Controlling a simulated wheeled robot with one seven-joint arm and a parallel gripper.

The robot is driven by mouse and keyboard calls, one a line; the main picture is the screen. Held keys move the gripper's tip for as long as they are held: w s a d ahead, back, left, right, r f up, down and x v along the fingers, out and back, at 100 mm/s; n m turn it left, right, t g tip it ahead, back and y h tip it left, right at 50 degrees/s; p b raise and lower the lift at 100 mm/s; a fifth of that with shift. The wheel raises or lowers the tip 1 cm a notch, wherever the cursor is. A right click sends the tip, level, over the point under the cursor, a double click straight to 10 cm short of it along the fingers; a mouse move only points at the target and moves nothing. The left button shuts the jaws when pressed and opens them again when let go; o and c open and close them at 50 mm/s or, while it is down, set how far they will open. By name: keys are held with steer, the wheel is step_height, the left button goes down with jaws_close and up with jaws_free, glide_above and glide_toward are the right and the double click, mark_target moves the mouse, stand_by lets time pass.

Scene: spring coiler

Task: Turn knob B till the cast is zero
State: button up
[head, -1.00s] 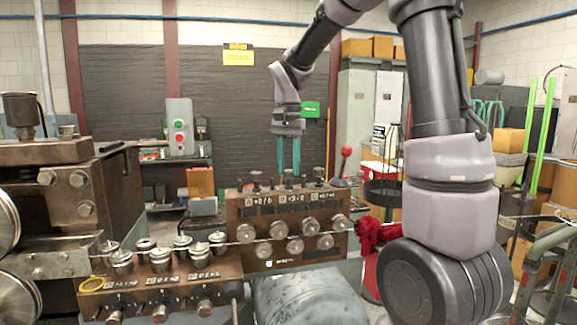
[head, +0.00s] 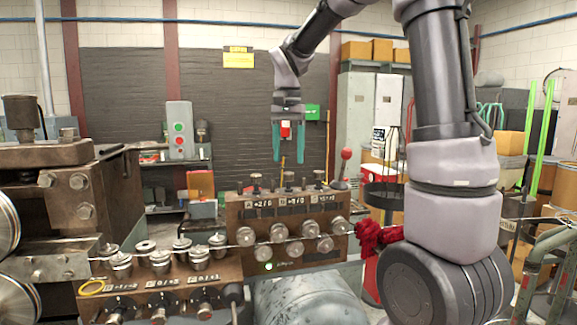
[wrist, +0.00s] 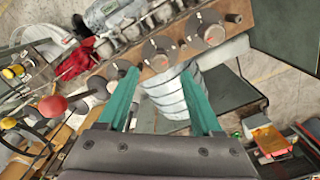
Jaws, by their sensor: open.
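Knob B (head: 289,181) is the middle of three dark knobs on top of the brown upper block (head: 240,238), above the plate marked B (head: 283,203). The digits on that plate are too small to read surely. My gripper (head: 288,159) hangs above knob B with its teal fingers apart and pointing down, and nothing between them. In the head view the fingertips end a little above the knob. In the wrist view my gripper (wrist: 160,75) is open, and a round dial with a knob (wrist: 161,52) shows just beyond the fingertips.
Knob A (head: 257,184) and a third knob (head: 319,178) stand close on either side. A red-ball lever (head: 346,154) rises right of the block. The lower block (head: 230,268) carries rollers and three front knobs. A red cloth bundle (head: 378,237) hangs at the right.

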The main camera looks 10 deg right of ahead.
step_height(320, 180, up, 7)
steer(key=shift+f, duration=0.15)
